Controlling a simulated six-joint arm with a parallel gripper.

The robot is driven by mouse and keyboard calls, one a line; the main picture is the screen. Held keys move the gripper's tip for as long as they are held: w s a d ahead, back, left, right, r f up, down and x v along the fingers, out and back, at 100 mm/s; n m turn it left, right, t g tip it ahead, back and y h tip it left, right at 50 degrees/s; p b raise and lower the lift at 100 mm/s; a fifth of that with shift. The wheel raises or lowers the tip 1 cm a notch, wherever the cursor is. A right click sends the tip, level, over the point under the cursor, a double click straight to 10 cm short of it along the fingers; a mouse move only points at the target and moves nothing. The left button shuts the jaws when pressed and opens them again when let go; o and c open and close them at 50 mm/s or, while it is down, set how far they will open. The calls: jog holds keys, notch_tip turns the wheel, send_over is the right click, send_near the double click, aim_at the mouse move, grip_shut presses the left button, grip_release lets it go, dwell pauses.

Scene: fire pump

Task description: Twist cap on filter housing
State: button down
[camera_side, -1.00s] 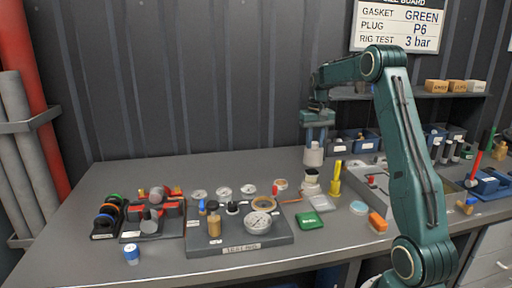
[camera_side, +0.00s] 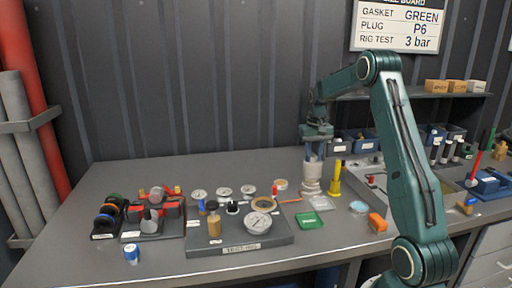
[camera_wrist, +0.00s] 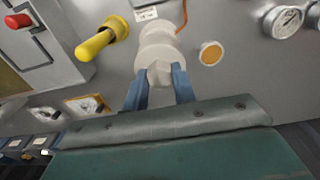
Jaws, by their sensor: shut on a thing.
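My gripper (camera_side: 313,164) points down at the back right of the bench, and its blue fingers are shut on the pale cap (camera_wrist: 160,74). The cap is directly above the cream filter housing (camera_side: 311,188), which stands upright on the bench. In the wrist view the housing (camera_wrist: 158,40) shows just beyond the cap and in line with it. The two appear to touch, but I cannot tell whether the threads engage. The fingers hide the sides of the cap.
A yellow post-like part (camera_side: 335,181) stands close to the right of the housing. A green block (camera_side: 310,220) lies in front. A grey tray (camera_side: 366,164) is at the right.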

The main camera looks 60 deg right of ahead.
jog(key=shift+f, duration=0.8)
jog(key=shift+f, duration=0.65)
dwell(2.7)
jog(key=m, duration=0.4)
jog(key=shift+m, duration=0.6)
dwell(0.4)
jog(key=m, duration=0.3)
jog(key=shift+m, duration=1)
